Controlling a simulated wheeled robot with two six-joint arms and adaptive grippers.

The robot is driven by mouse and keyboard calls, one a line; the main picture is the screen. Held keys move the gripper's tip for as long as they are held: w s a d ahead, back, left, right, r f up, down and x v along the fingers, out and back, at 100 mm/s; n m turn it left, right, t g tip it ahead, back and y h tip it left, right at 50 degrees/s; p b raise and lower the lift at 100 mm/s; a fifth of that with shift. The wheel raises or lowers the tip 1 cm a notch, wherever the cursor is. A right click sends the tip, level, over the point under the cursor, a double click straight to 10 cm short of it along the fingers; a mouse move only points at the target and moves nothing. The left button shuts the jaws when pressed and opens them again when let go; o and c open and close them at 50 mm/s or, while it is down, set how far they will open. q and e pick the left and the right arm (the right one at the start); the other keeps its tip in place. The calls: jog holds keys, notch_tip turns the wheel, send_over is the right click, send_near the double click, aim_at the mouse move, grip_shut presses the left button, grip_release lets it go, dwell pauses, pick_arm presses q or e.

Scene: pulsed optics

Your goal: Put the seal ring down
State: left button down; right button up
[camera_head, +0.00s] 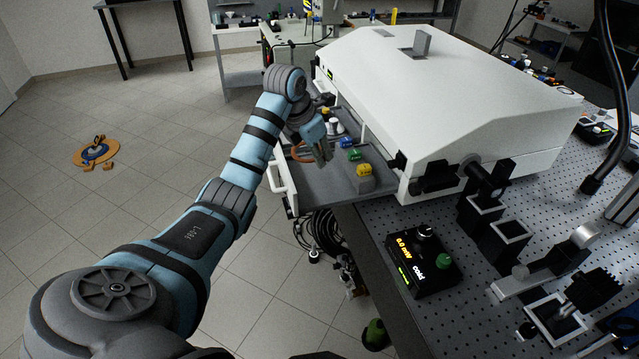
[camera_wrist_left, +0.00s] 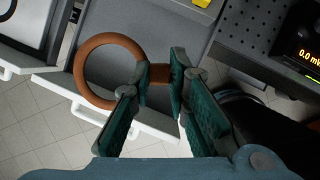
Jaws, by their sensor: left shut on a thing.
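The seal ring is an orange-brown ring (camera_wrist_left: 79,72) with a short tab, in the left wrist view. My left gripper (camera_wrist_left: 160,73) is shut on the tab, with the round part sticking out to the left. In the head view a little of the ring (camera_head: 297,153) shows beside my left gripper (camera_head: 319,150), over the grey pulled-out drawer (camera_head: 334,182). From these views I cannot tell whether the ring touches the drawer. My right gripper is not in view.
A black control box (camera_head: 422,262) stands on the perforated table. An orange-and-blue item (camera_head: 97,152) lies on the floor.

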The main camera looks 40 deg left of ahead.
pick_arm(q)
send_over(328, 185)
jog(key=s, duration=0.1)
jog(key=f, duration=0.5)
jog(key=shift+s, duration=0.2)
jog(key=x, duration=0.4)
jog(key=shift+s+a+f, duration=0.1)
jog(key=shift+s+a, duration=0.05)
jog(key=shift+s, duration=0.05)
jog(key=shift+s+f, duration=0.1)
jog(key=shift+s, duration=0.7)
jog(key=shift+w+f, duration=0.1)
jog(key=shift+f, duration=0.15)
jog(key=c, duration=1.8)
grip_release()
jog(key=shift+w+f, duration=0.1)
jog(key=shift+w, duration=0.05)
jog(key=shift+c, duration=0.2)
jog(key=o, duration=0.3)
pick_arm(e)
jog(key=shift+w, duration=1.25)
